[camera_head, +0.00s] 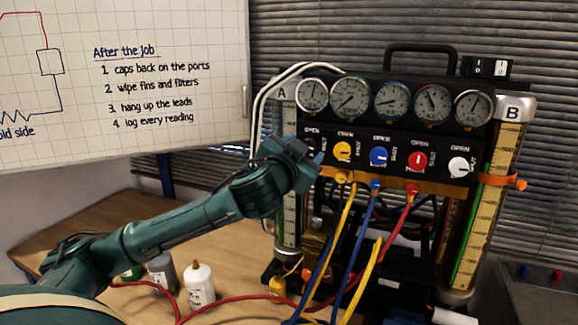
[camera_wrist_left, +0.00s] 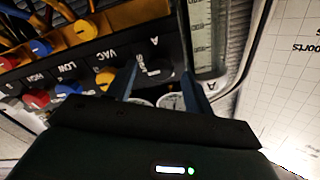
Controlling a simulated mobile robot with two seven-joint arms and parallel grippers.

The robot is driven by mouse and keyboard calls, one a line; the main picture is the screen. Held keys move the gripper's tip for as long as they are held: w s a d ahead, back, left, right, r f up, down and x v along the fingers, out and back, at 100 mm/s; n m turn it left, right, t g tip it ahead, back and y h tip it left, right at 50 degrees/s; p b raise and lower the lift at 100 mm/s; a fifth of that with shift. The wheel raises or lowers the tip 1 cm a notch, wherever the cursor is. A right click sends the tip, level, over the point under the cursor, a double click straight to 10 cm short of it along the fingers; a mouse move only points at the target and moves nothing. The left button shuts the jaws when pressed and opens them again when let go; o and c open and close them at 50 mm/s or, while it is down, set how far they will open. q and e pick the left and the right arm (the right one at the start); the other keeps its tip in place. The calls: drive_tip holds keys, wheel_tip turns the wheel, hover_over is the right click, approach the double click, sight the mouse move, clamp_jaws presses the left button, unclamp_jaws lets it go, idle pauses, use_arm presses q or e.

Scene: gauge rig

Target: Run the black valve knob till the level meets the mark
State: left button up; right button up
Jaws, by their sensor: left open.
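The black valve knob (camera_wrist_left: 161,70) sits at the A end of the valve panel in the left wrist view. Tube B (camera_head: 490,215) has a green strip and an orange clamp (camera_head: 497,180). My right gripper is out of view.
Yellow (camera_head: 342,150), blue (camera_head: 379,156), red (camera_head: 417,161) and white (camera_head: 458,166) knobs line the panel below several gauges (camera_head: 391,99). Coloured hoses (camera_head: 362,235) hang in front. A white bottle (camera_head: 200,285) stands on the table (camera_head: 125,215). A whiteboard (camera_head: 200,110) is at left.

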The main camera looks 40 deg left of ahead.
use_arm(q)
drive_tip(key=b+v, duration=1)
drive_tip(key=v, duration=0.1)
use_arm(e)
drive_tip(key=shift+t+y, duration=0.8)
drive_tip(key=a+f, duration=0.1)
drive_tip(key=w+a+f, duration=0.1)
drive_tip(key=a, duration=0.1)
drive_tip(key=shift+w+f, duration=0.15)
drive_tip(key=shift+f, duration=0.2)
use_arm(q)
drive_tip(key=shift+d, duration=0.1)
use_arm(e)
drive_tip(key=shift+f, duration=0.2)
use_arm(q)
drive_tip(key=shift+f, duration=0.1)
